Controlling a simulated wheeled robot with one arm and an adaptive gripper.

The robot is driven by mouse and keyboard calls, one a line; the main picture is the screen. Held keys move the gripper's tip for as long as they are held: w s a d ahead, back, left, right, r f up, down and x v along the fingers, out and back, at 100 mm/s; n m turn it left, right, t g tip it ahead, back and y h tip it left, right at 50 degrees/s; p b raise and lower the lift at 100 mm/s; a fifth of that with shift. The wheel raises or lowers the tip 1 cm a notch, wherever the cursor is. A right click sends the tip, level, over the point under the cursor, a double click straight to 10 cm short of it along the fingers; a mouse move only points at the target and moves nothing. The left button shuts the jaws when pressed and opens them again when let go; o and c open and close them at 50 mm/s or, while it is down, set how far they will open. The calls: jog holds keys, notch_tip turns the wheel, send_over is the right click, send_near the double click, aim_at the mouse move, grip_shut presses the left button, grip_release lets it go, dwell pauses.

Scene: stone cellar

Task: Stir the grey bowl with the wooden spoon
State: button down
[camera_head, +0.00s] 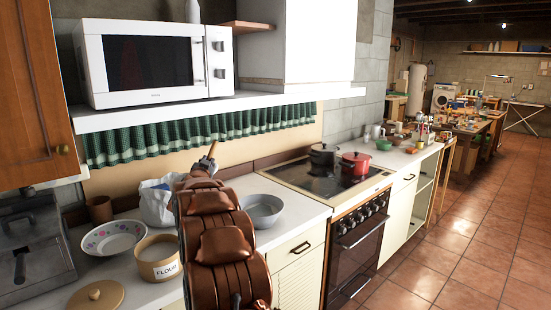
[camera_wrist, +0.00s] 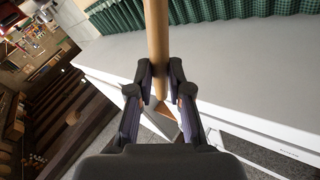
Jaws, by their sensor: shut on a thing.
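The grey bowl (camera_head: 264,212) stands on the white counter, left of the stove and just right of my arm. My gripper (camera_wrist: 158,80) is shut on the wooden spoon (camera_wrist: 157,40), whose light wooden shaft runs up out of the wrist view between the fingers. In the head view my gripper (camera_head: 204,164) is up and left of the bowl in the picture, partly hidden by my brown arm. A small bit of the spoon (camera_head: 212,149) shows above it. The bowl does not show in the wrist view. The spoon's full length is not visible.
A flour tub (camera_head: 158,259), a patterned bowl (camera_head: 114,238), a white bag (camera_head: 158,202) and a wooden lid (camera_head: 96,296) crowd the counter left of my arm. A shelf with a microwave (camera_head: 152,62) hangs above. Black and red pots (camera_head: 355,163) stand on the stove.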

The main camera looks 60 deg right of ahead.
jog(key=s+d+r+m+g+h+b, duration=0.3)
jog(key=s+d+m+g+h, duration=0.55)
jog(key=s+d, duration=0.9)
notch_tip(320, 180, down, 12)
jog(key=s+a+n+g+y+b, duration=0.1)
jog(key=a+b, duration=0.1)
jog(key=b, duration=0.4)
jog(key=shift+s+y+b, duration=0.2)
jog(key=shift+y+b, duration=0.1)
jog(key=shift+y, duration=0.05)
